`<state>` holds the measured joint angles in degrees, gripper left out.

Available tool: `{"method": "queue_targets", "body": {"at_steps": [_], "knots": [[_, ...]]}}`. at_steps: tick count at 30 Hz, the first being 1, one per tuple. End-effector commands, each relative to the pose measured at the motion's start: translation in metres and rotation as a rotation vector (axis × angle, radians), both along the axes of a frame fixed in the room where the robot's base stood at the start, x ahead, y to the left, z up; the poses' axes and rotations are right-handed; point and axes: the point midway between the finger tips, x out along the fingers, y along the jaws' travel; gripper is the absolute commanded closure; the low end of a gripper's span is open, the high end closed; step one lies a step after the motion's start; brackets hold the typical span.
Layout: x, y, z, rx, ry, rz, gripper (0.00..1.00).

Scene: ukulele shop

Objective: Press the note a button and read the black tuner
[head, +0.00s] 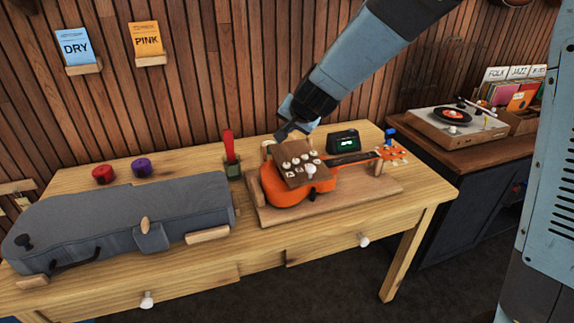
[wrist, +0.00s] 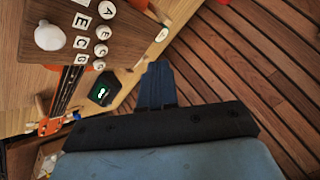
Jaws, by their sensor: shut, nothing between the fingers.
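A brown board (head: 296,178) with several round white buttons and a large white knob (head: 310,169) sits over the orange ukulele (head: 270,187). The wrist view shows the note A button (wrist: 108,10) at the top end of a lettered button row, beside a square letter tile. The black tuner (head: 343,142) stands behind the ukulele neck. Its screen glows green, and it also shows in the wrist view (wrist: 103,91); its reading is too small to make out. My gripper (head: 284,132) is shut and empty, above and behind the board, apart from the buttons.
The ukulele rests on a wooden tray (head: 375,193) on the table. A grey case (head: 120,225) fills the table's left side. The plank wall (head: 210,90) is close behind. A record player (head: 455,120) stands right.

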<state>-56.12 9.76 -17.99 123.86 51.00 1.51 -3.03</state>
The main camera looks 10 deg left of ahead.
Motion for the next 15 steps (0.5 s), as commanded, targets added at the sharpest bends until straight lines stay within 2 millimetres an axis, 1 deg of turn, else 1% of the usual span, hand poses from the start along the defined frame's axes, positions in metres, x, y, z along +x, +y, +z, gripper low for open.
{"method": "queue_targets", "body": {"at_steps": [15], "knots": [[0.001, -0.001, -0.013, -0.003, 0.002, -0.002, 1.0]]}}
